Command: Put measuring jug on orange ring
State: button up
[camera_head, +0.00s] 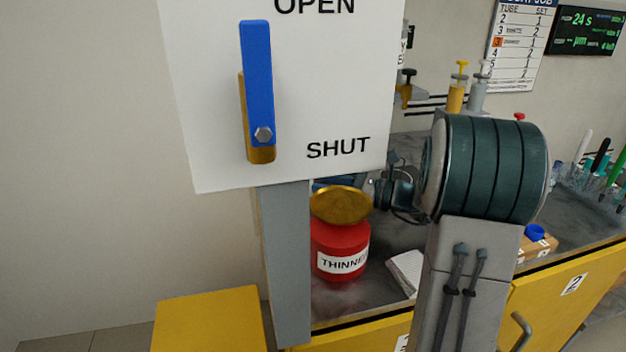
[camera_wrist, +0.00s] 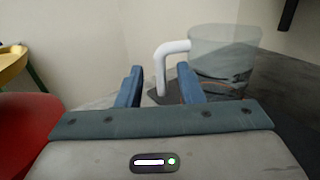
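The measuring jug (camera_wrist: 224,62) is a clear, see-through vessel with a white handle (camera_wrist: 161,72), standing upright on the grey bench at the right of the wrist view. My gripper (camera_wrist: 160,84) is open. Its two blue fingers are on either side of the handle's upright part, with a visible gap on each side. I cannot tell how deep the handle lies between the fingertips. In the head view my gripper is largely hidden behind the white sign and my arm, and I cannot make out the jug there.
A white OPEN/SHUT board (camera_head: 340,100) with a blue lever (camera_head: 257,75) stands in front on a grey post (camera_head: 286,265). A red thinner can (camera_head: 340,247) with a gold top sits behind it. Yellow cabinets (camera_head: 565,300) front the bench.

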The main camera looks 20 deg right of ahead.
jog(key=p+v, duration=0.1)
jog(key=v, duration=0.7)
